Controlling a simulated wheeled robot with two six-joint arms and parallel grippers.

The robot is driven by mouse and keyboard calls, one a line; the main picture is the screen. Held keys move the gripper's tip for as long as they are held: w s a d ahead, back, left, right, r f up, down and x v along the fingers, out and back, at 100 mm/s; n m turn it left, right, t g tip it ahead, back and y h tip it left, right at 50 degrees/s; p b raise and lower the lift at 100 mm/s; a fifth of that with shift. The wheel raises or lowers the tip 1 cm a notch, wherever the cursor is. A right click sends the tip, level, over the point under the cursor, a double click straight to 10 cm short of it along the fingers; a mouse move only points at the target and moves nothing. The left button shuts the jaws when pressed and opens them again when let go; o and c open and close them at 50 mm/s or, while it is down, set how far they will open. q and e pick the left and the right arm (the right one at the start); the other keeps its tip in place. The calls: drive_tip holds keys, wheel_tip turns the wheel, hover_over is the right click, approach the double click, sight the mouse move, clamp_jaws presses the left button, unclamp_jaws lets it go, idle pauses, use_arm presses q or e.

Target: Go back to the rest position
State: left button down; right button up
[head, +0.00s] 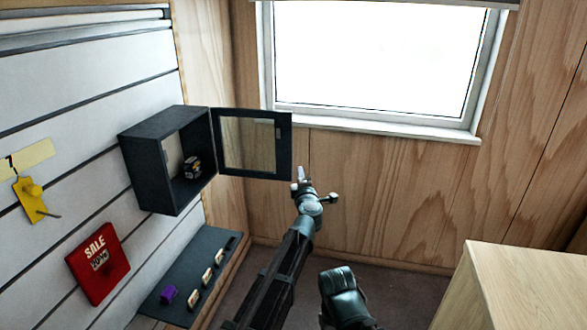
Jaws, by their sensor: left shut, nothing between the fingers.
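My left gripper (301,175) is in the middle of the head view, at the end of the arm rising from the bottom. It is shut and empty, its tip pointing up. In the picture it lies just right of and below the open glass door (251,143) of a dark wall cabinet (159,172). I cannot tell whether it touches the door. A small black and yellow item (192,167) sits inside the cabinet. My right gripper does not show.
On the white slatted wall hang a red SALE sign (98,264) and a yellow hook piece (30,199). A dark shelf (205,262) holds a purple block (168,294) and several small items. A wooden cabinet (520,290) stands at the lower right. A window (375,60) is behind.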

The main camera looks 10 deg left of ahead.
use_arm(q)
drive_tip(key=shift+s+d, duration=1)
drive_tip(key=shift+s, duration=0.15)
drive_tip(key=shift+r, duration=0.1)
drive_tip(key=s+d+f+m+g+h, duration=0.4)
drive_tip(key=s+f+m+g+h, duration=0.5)
drive_tip(key=s+m, duration=0.7)
drive_tip(key=s+a+f+m+g+y, duration=0.2)
drive_tip(key=s+a+f+g+y, duration=0.15)
drive_tip(key=s+a+f, duration=0.55)
drive_tip(key=s+a+f+m+g+y, duration=0.2)
drive_tip(key=s+a+f+m+g, duration=0.25)
drive_tip(key=s, duration=0.55)
drive_tip(key=s+d+r+m+g+y+p, duration=0.1)
drive_tip(key=s+d+r, duration=0.1)
drive_tip(key=s+d, duration=0.3)
drive_tip(key=d, duration=0.4)
drive_tip(key=shift+s+m+p, duration=0.3)
drive_tip(key=shift+s+m, duration=0.05)
drive_tip(key=shift+r, duration=0.1)
